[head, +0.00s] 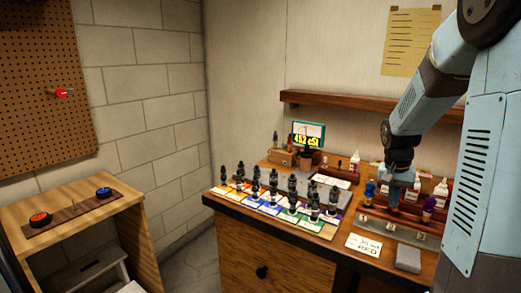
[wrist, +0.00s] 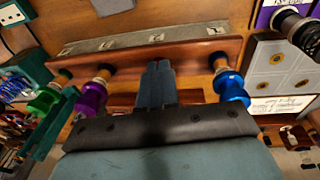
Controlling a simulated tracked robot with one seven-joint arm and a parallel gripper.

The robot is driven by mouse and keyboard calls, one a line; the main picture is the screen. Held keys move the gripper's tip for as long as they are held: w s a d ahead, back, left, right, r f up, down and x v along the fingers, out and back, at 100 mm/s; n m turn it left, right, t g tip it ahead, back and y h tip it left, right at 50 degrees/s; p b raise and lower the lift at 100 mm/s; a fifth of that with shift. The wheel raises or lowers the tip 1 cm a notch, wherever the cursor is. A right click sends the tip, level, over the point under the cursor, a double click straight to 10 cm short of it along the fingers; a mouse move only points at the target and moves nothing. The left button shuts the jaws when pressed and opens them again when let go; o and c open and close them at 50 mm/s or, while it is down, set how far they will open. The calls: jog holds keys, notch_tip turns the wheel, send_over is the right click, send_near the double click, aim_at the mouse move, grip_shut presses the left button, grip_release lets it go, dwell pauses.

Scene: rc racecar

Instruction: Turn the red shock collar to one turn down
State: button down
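My gripper (wrist: 158,84) points at the wooden shock rack (wrist: 200,50), between a purple-collared shock (wrist: 92,97) and a blue-collared shock (wrist: 230,85). In the head view my gripper (head: 396,198) is low over the same rack, between the blue shock (head: 370,188) and the purple shock (head: 429,205). The fingers look close together, and what is between them is hidden. No red collar can be made out in either view; the spot in front of my fingers is covered by the gripper itself.
A green-collared shock (wrist: 45,100) stands beyond the purple one. Many black shocks stand on coloured cards (head: 285,215) left of the rack. A grey block (head: 408,258) and a white note card (head: 363,244) lie at the bench front. Bottles (head: 440,188) stand behind the rack.

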jog(key=shift+w+a, duration=0.3)
jog(key=shift+w, duration=0.1)
dwell(0.5)
jog(key=shift+s+a, duration=0.25)
jog(key=shift+a, duration=0.05)
jog(key=shift+w+r, duration=0.15)
jog(key=shift+r, duration=0.8)
jog(key=shift+w+r, duration=0.2)
jog(key=shift+r, duration=0.8)
jog(key=shift+w+r, duration=0.15)
jog(key=shift+r, duration=0.8)
jog(key=s+a+r+n+t, duration=0.1)
jog(key=s+a+r+n, duration=0.1)
jog(key=s+a, duration=0.3)
jog(key=s+a+r+n+t+y, duration=0.1)
jog(key=s+a+r+n+t, duration=0.1)
jog(key=s, duration=0.8)
jog(key=s+a+r+n+t, duration=0.2)
jog(key=s+a+r, duration=0.2)
jog(key=s+a, duration=0.3)
jog(key=shift+s+a+n+y, duration=0.3)
jog(key=shift+s, duration=0.55)
